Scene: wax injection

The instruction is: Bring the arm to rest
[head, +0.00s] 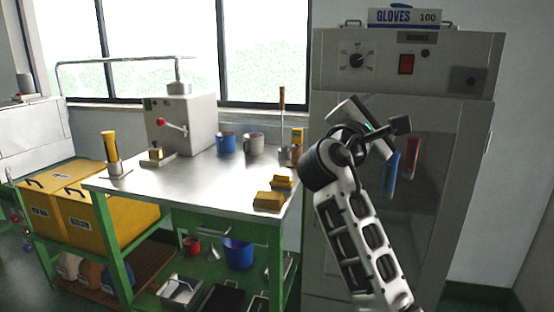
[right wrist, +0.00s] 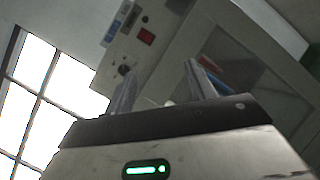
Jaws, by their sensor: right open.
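My right arm rises from the bottom right of the head view. Its gripper (head: 378,128) is held up in the air in front of the grey cabinet (head: 450,72), to the right of the bench. In the right wrist view the two fingers of this gripper (right wrist: 160,90) stand apart with nothing between them, tilted up toward the cabinet and window. My left gripper is not in view.
A metal-topped green bench (head: 205,180) stands left, bearing a grey machine (head: 190,122), a blue mug (head: 226,143), a grey mug (head: 253,143) and yellow blocks (head: 268,200). Yellow boxes (head: 85,218) sit further left. A gloves box (head: 404,17) tops the cabinet.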

